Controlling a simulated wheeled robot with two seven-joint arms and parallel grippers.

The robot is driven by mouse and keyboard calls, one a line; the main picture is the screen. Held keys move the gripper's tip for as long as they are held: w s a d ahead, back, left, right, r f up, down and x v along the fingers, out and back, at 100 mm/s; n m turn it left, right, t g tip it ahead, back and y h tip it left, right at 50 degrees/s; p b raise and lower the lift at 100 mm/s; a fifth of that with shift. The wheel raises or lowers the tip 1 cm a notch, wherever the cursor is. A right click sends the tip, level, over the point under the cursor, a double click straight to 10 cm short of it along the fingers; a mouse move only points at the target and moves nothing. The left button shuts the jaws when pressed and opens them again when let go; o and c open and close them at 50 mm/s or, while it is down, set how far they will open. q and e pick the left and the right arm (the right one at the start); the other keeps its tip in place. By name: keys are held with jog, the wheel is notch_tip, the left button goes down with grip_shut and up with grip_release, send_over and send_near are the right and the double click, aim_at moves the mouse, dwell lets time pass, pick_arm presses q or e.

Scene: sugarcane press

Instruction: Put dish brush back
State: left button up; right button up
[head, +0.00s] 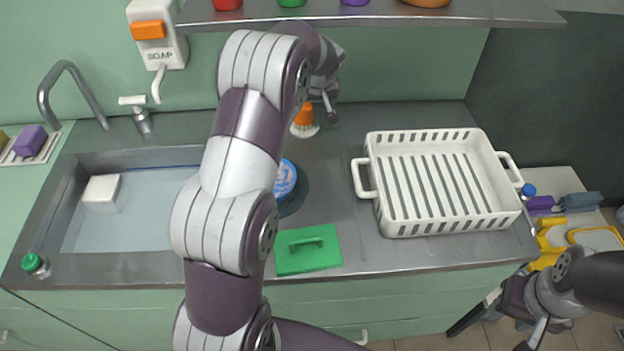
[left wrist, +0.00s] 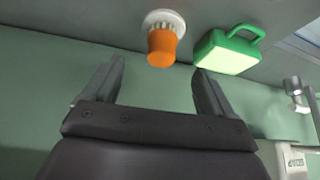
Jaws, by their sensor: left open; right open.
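The dish brush (head: 303,120), with an orange handle and white bristles, stands bristles down at the back of the counter, near the green wall. My left gripper (head: 328,103) is just right of it in the head view, open and empty. In the left wrist view, upside down, the brush (left wrist: 161,45) shows beyond and between the open fingers of the left gripper (left wrist: 157,68), apart from them. My right gripper (head: 512,318) is low at the right, off the counter front, open and empty.
A green block with a handle (left wrist: 228,52) is beside the brush in the left wrist view. A white slotted rack (head: 430,185) fills the counter's right side. A green handled plate (head: 308,250) lies at the front. The sink (head: 130,215) is left; a shelf (head: 380,12) hangs above.

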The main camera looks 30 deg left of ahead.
pick_arm(q)
jog(key=s+d+f+m+g+h, duration=0.1)
jog(key=s+d+m, duration=0.1)
jog(key=s+d, duration=0.3)
jog(key=s+d+f+m+g+h, duration=0.1)
jog(key=s+d+m, duration=0.2)
jog(key=s, duration=1.1)
jog(key=s+d+f+m+g+h, duration=0.1)
jog(key=s+d+m, duration=0.1)
jog(key=s+d, duration=0.5)
jog(key=s, duration=0.3)
jog(key=shift+d+m+h, duration=0.3)
jog(key=shift+m+h, duration=0.1)
jog(key=shift+f, duration=0.1)
